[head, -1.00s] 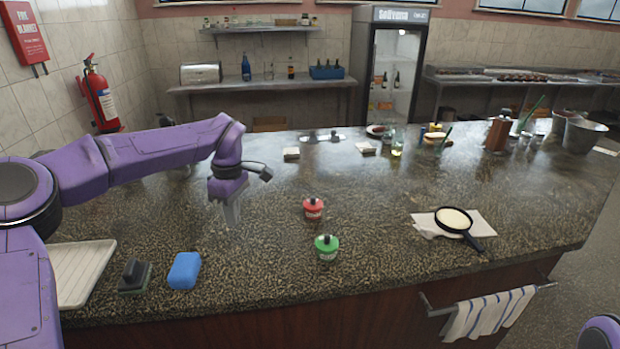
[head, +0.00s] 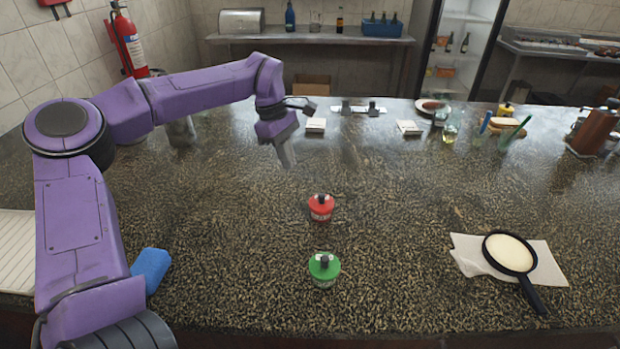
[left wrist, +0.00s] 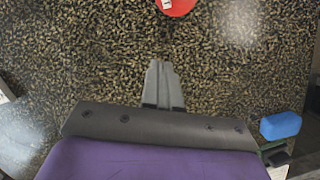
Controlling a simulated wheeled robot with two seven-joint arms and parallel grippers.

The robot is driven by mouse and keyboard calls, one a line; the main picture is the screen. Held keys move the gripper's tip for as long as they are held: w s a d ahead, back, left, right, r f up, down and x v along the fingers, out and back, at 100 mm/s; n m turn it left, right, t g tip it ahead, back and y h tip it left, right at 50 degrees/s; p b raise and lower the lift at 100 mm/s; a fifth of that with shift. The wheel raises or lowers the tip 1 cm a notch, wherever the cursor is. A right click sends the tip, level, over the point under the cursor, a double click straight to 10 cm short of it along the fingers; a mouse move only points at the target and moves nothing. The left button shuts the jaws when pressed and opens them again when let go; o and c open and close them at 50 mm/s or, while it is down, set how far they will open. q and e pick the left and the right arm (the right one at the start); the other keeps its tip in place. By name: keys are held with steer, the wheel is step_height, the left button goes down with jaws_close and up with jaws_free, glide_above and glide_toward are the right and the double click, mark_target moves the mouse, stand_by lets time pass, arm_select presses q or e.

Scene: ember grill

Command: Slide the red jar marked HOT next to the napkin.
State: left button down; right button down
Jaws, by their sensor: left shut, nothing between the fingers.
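The red jar (head: 321,207) with a dark knob stands upright on the speckled counter (head: 220,240), near the middle of the head view. The left wrist view shows only part of its red top (left wrist: 175,6) at the upper edge. A white napkin-like cloth (head: 468,258) lies to the right, partly under a black pan. My left gripper (head: 288,160) is shut and empty, behind and to the left of the red jar, apart from it. Its closed fingers (left wrist: 160,64) also show in the left wrist view. My right gripper is out of view.
A green jar (head: 324,268) stands in front of the red one. The pan (head: 510,252) has its handle toward the front edge. A blue sponge-like block (head: 150,268) lies at left. The counter between the red jar and the cloth is clear.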

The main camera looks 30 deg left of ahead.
arm_select(q)
steer(key=x, duration=0.4)
steer(key=w+p+x, duration=0.1)
steer(key=x, duration=0.1)
steer(key=shift+w+f, duration=0.1)
steer(key=shift+f, duration=0.15)
steer(key=d, duration=0.2)
steer(key=d+p, duration=0.1)
steer(key=shift+d+r, duration=0.25)
steer(key=shift+r, duration=0.05)
steer(key=shift+s+d, duration=0.2)
steer(key=shift+d, duration=0.05)
steer(key=shift+w+f, duration=0.15)
steer(key=shift+w, duration=0.1)
steer(key=d+b, duration=0.1)
steer(key=d, duration=0.9)
steer(key=shift+w, duration=0.1)
steer(key=d, duration=1.5)
steer(key=shift+w+d+p, duration=0.1)
steer(key=shift+w+p, duration=0.1)
steer(key=shift+p, duration=0.2)
